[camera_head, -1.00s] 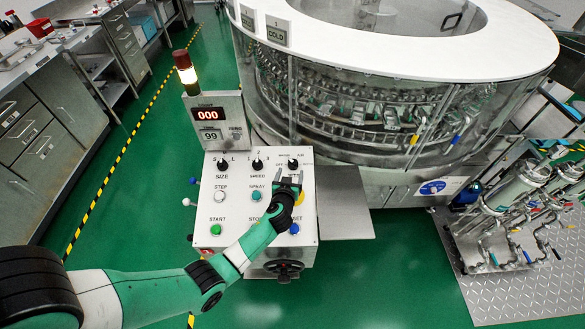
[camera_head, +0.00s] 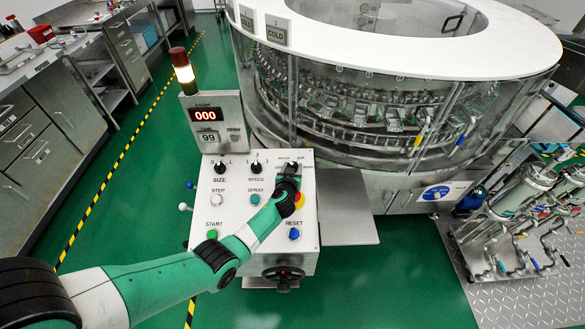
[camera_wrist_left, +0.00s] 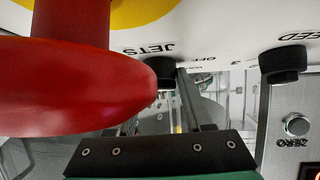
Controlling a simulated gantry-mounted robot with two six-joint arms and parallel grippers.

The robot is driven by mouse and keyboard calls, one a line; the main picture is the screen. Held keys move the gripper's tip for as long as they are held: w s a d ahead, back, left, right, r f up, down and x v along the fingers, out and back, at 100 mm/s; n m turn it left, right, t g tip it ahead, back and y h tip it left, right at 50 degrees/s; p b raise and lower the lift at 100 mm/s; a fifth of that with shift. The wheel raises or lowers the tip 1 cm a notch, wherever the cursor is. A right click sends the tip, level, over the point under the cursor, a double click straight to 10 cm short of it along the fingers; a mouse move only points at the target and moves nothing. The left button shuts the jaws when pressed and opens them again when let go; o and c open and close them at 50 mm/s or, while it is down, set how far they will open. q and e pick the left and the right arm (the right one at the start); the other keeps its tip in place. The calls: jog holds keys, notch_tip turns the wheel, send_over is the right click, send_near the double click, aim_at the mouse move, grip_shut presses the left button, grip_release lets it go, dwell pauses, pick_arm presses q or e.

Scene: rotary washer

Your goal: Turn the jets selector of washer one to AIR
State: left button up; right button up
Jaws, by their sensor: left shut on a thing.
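The jets selector (camera_wrist_left: 154,68) is a dark round knob under the printed word JETS in the left wrist view. In the head view it is at the top right of the white control panel (camera_head: 225,222) and mostly hidden by my left gripper (camera_head: 292,170). My left gripper is shut on this knob, with a finger (camera_wrist_left: 190,105) against its side in the wrist view. Which label the knob points to cannot be told. Washer one (camera_head: 420,62) stands behind the panel under a white ring top. My right gripper is not in view.
A red emergency button (camera_wrist_left: 80,85) on a yellow base stands close beside my left gripper. The speed knob (camera_wrist_left: 283,65) is to the other side. Start, step, spray and reset buttons lie lower on the panel. A signal lamp (camera_head: 182,68) rises at the panel's left.

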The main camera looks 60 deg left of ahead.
pick_arm(q)
grip_shut()
